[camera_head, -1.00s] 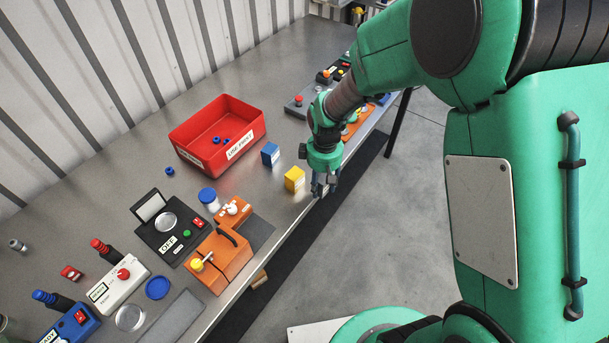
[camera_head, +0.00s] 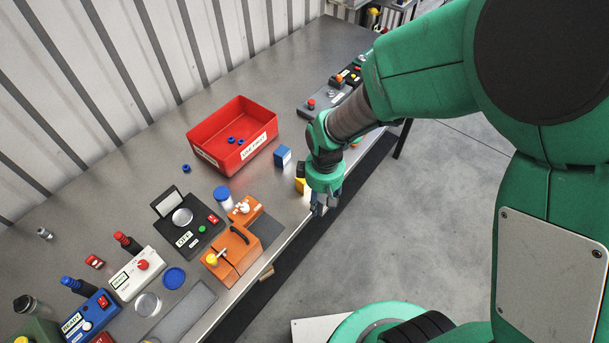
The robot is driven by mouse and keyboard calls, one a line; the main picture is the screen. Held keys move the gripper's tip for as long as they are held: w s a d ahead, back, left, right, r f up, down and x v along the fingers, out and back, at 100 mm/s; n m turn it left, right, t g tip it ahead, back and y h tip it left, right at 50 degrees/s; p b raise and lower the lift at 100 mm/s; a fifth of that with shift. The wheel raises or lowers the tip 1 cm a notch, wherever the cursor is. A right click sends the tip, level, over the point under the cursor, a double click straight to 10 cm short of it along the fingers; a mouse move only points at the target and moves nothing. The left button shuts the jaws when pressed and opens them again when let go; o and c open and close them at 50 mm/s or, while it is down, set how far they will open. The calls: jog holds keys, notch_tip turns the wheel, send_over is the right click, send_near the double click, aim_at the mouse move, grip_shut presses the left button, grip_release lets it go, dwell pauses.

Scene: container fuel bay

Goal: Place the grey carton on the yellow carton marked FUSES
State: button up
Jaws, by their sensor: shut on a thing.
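The yellow carton (camera_head: 300,186) stands on the metal bench near its front edge. My gripper hides most of it, and no FUSES marking can be read. My gripper (camera_head: 321,207) points down just right of and in front of the yellow carton in the picture, by the bench's front edge. It is shut on a small grey thing, taken to be the grey carton, which is mostly hidden between the fingers. Whether it touches the yellow carton cannot be told.
A blue carton (camera_head: 283,156) stands just behind the yellow one. A red bin (camera_head: 205,147) with blue pieces stands further back. An orange device (camera_head: 232,258) and a black device (camera_head: 190,240) stand to the left. Control boxes (camera_head: 322,105) lie behind my arm.

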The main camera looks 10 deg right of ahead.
jog(key=w+a, duration=0.1)
jog(key=w, duration=0.4)
jog(key=w+a+f, duration=0.1)
jog(key=w, duration=0.4)
jog(key=w+a, duration=0.1)
jog(key=w, duration=0.4)
jog(key=shift+w+a+f, duration=0.15)
jog(key=shift+w+f, duration=0.1)
jog(key=shift+w, duration=0.1)
jog(key=shift+f, duration=0.1)
jog(key=shift+f, duration=1.65)
jog(key=shift+f, duration=0.1)
jog(key=o, duration=1.3)
